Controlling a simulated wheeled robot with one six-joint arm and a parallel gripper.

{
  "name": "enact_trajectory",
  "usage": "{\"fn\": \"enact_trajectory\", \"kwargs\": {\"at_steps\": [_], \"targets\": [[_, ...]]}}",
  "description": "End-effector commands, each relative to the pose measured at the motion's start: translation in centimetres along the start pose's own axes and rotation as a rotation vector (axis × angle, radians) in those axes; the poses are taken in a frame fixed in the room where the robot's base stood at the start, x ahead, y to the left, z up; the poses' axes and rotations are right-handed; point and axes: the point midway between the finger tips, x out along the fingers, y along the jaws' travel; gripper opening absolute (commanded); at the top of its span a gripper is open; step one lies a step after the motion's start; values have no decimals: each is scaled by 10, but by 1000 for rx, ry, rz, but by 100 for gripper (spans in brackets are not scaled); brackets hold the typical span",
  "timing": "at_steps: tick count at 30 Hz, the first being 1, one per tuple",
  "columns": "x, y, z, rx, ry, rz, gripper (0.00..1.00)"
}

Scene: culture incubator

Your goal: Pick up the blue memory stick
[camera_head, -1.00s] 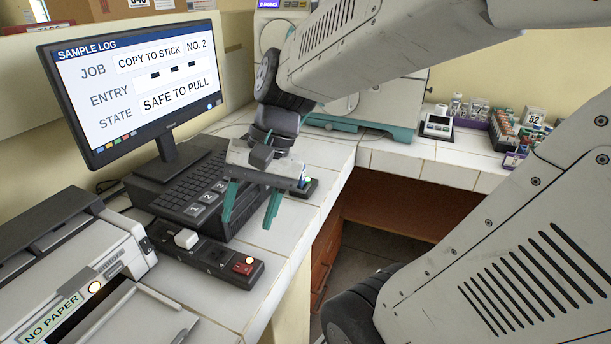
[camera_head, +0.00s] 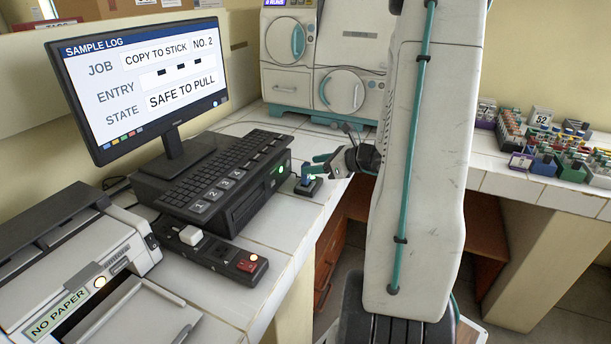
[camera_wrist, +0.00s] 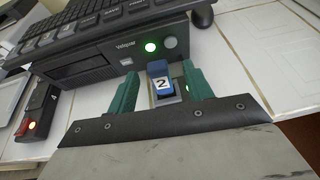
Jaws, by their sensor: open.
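The blue memory stick (camera_wrist: 158,71), with a white label reading 2, stands upright in a small dark dock on the white counter, in front of the black computer. In the head view the stick (camera_head: 306,180) is small, near the counter's right edge. My gripper (camera_wrist: 160,76) is open, its two teal fingers either side of the stick in the wrist view, with a gap visible at least on the left. In the head view my gripper (camera_head: 318,164) reaches in from the right beside the stick. Exact finger depth around it is unclear.
The computer (camera_head: 238,205) with keyboard stands left of the stick, a green light lit. The monitor (camera_head: 150,85) reads NO. 2, SAFE TO PULL. A power strip (camera_head: 212,250) and printer (camera_head: 75,270) lie nearer. The incubator (camera_head: 345,65) stands behind.

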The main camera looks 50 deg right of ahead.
Motion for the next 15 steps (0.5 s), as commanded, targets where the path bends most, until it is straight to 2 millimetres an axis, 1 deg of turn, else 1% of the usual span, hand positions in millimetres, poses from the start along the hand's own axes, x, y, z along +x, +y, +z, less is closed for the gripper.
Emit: {"fn": "enact_trajectory", "kwargs": {"at_steps": [9,12,15], "targets": [[45,4,-8,-3,2,6,51],[54,3,-8,-4,1,5,51],[58,3,-8,-3,2,3,51]]}}
